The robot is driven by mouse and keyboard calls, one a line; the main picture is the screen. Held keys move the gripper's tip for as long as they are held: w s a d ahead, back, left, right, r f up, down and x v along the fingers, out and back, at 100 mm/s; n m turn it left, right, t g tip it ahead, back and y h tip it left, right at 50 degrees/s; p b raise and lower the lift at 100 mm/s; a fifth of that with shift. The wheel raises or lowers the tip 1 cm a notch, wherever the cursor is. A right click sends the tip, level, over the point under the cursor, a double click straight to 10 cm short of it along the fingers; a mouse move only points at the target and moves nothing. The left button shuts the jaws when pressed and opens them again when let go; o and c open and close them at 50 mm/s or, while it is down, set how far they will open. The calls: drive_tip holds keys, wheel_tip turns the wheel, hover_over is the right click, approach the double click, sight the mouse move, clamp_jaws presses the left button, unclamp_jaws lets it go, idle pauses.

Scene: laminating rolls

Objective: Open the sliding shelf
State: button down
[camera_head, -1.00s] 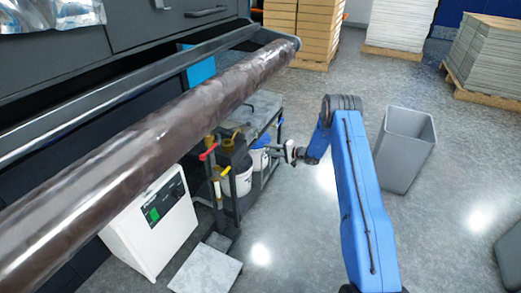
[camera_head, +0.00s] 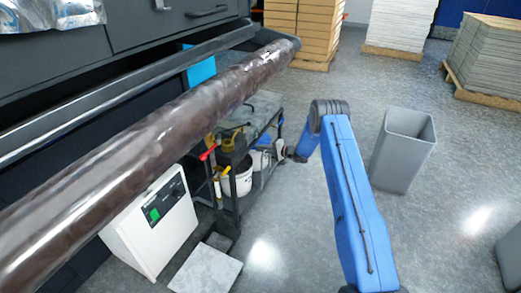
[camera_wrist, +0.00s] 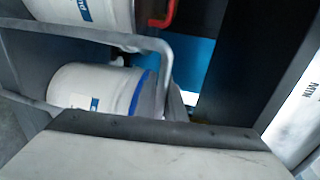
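The dark metal shelf rack (camera_head: 262,108) stands under the machine's long roll, with white buckets (camera_head: 243,181) on its lower level. I cannot tell which part of it slides or how far it is out. My gripper (camera_head: 283,151) is at the rack's right side, low, close to the buckets; it is small and partly hidden in the head view. In the wrist view, a grey bent bar (camera_wrist: 150,44) crosses in front of two white buckets, one with a blue rim (camera_wrist: 100,88). A pale block with a dark edge fills the bottom. The fingertips are not clear.
The brown roll (camera_head: 150,147) hangs over the rack. A white box (camera_head: 153,225) with a green label stands at left. A grey bin (camera_head: 402,150) is right of my arm. Stacked pallets (camera_head: 300,30) stand behind.

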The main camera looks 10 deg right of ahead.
drive_tip(key=f+v, duration=0.2)
drive_tip(key=v, duration=1.2)
drive_tip(key=f+v, duration=0.3)
drive_tip(key=v, duration=1.1)
drive_tip(key=shift+s+d+f, duration=0.2)
drive_tip(key=shift+s+d, duration=0.35)
drive_tip(key=shift+d, duration=0.05)
drive_tip(key=c, duration=1.8)
unclamp_jaws()
drive_tip(key=shift+c, duration=0.2)
drive_tip(key=shift+d, duration=0.15)
drive_tip(key=v, duration=1.7)
drive_tip(key=shift+s, duration=0.1)
